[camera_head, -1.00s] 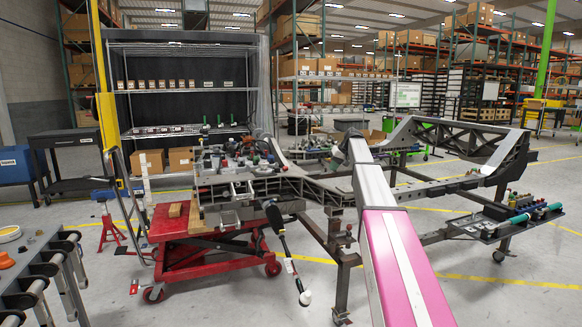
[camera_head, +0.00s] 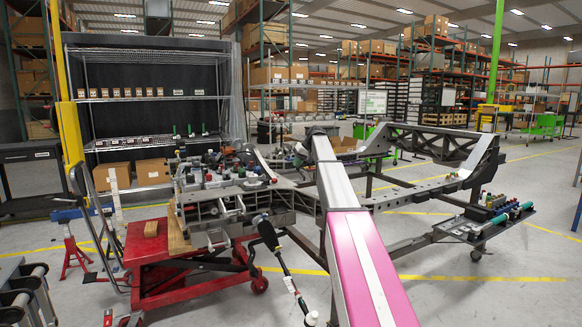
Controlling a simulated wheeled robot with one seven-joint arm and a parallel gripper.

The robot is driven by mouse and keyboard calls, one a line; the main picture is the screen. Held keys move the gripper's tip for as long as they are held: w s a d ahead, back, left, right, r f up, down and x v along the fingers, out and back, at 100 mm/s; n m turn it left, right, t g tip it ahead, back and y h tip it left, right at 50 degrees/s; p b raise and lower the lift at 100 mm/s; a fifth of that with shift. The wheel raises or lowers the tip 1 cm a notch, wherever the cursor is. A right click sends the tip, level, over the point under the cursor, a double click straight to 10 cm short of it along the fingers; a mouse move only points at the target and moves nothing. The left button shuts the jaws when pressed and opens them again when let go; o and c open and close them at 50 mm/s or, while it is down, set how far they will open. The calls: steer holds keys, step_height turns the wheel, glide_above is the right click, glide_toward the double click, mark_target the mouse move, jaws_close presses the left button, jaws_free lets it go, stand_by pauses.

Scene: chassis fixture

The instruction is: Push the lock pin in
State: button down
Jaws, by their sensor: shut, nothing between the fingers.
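The grey chassis frame (camera_head: 415,197) stands across the middle and right of the head view. Its left end meets a fixture block (camera_head: 222,205) crowded with small clamps, fittings and coloured parts (camera_head: 226,172), above a red lift cart (camera_head: 165,250). I cannot single out the lock pin among these small parts. My pink and white arm (camera_head: 362,262) rises from the bottom and reaches over the frame, its far end near the frame's middle. My gripper is not discernible beyond that end, so its relation to the pin cannot be told.
A black handle (camera_head: 268,235) hangs at the cart's right front. A side tray (camera_head: 474,228) with bottles and green-capped tools juts out at right. A roller stand (camera_head: 28,295) fills the lower left corner. A wire shelf (camera_head: 150,95) stands behind. Floor is open at lower right.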

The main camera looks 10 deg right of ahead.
steer(key=x, duration=0.8)
steer(key=shift+s+a+f, duration=0.1)
steer(key=shift+a+f, duration=0.05)
steer(key=shift+a, duration=0.4)
steer(key=shift+s+a+f, duration=0.1)
steer(key=shift+a+f, duration=0.05)
steer(key=shift+a, duration=0.45)
steer(key=shift+a+f, duration=0.15)
steer(key=shift+a, duration=0.6)
steer(key=shift+s+a, duration=0.2)
steer(key=shift+a, duration=0.3)
steer(key=shift+s+a, duration=0.2)
steer(key=shift+a, duration=0.3)
steer(key=shift+d, duration=0.1)
